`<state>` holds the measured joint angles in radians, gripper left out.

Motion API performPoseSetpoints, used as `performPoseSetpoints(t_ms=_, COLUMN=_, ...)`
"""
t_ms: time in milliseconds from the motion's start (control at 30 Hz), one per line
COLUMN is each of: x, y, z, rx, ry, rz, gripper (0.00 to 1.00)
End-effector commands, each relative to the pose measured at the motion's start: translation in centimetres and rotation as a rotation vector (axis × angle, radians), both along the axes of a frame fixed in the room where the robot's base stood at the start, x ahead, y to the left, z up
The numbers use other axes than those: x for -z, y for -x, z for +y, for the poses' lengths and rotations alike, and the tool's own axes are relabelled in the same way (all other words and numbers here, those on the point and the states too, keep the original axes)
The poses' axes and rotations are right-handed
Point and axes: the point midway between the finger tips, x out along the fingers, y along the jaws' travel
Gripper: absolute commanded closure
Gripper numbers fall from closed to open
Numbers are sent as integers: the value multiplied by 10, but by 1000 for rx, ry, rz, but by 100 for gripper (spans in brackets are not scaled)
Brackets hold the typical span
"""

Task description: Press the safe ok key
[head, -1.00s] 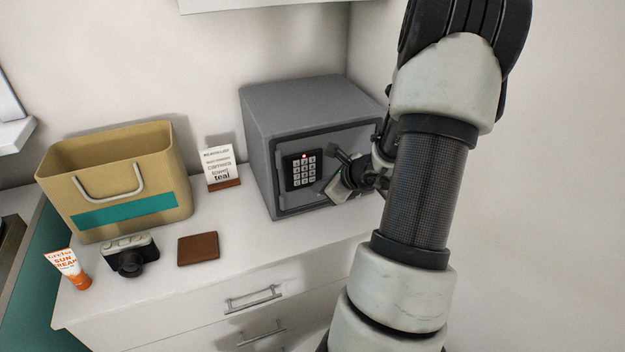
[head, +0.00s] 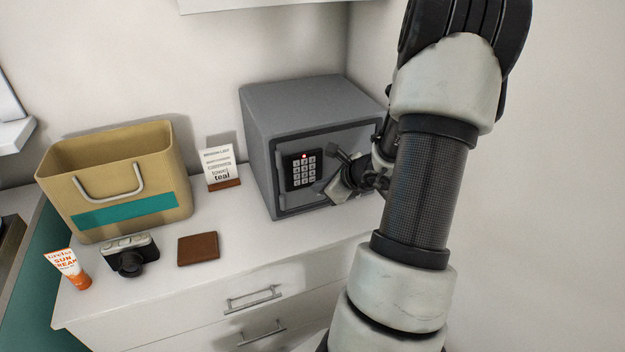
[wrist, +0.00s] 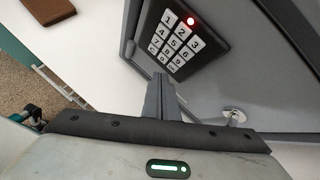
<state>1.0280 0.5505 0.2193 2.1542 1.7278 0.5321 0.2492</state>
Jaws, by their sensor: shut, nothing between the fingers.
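The grey safe (head: 309,110) stands on the white counter with its door closed. Its black keypad (head: 291,172) has pale keys and a lit red light. The keypad also shows in the wrist view (wrist: 202,48); the bottom-right key (wrist: 172,67) carries small lettering that looks like OK. My gripper (wrist: 163,80) is shut and empty. Its tips are just below the keypad's lower keys in the wrist view, close to the bottom-right key; I cannot tell whether they touch it. In the head view my gripper (head: 333,160) is just right of the keypad, partly hidden by my arm.
A tan basket (head: 110,160), a camera (head: 130,256), a sunscreen tube (head: 67,268), a brown wallet (head: 198,248) and a small note card on a stand (head: 218,168) are on the counter left of the safe. A round knob (wrist: 234,115) is on the safe door.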

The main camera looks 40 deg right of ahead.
Motion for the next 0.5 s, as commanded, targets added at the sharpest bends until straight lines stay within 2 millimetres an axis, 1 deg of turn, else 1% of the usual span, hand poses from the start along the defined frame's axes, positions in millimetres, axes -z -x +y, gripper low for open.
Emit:
performPoseSetpoints(t_ms=200, x=0, y=-1, z=0, rx=0, ry=0, rz=0, gripper=100)
performPoseSetpoints(t_ms=500, x=0, y=-8, z=-2, rx=0, ry=0, rz=0, gripper=100)
